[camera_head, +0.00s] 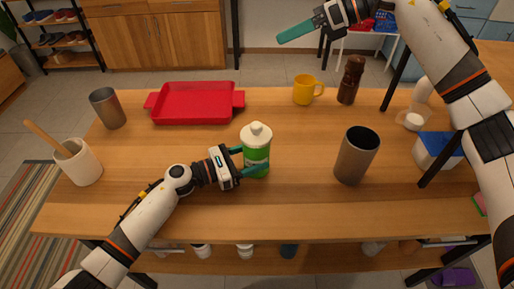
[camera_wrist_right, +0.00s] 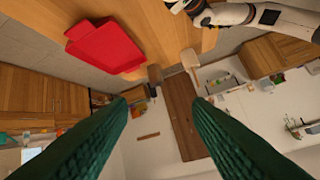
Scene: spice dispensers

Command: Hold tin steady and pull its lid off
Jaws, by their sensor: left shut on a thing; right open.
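The tin (camera_head: 257,160) is a green and white container with a white lid (camera_head: 257,132) on top. It stands upright near the middle of the wooden table in the head view. My left gripper (camera_head: 250,158) comes from the left and is shut around the tin's body, below the lid. My right gripper (camera_head: 297,32) is high up beyond the far edge of the table, well away from the tin. In the right wrist view its two teal fingers (camera_wrist_right: 158,118) are wide apart with nothing between them. I cannot make out the tin in that view.
A grey-brown cylinder (camera_head: 356,157) stands right of the tin. A red tray (camera_head: 197,103), yellow mug (camera_head: 303,90) and brown grinder (camera_head: 350,80) stand at the back. A metal cup (camera_head: 107,108) and white crock (camera_head: 79,163) are left. Table space around the tin is clear.

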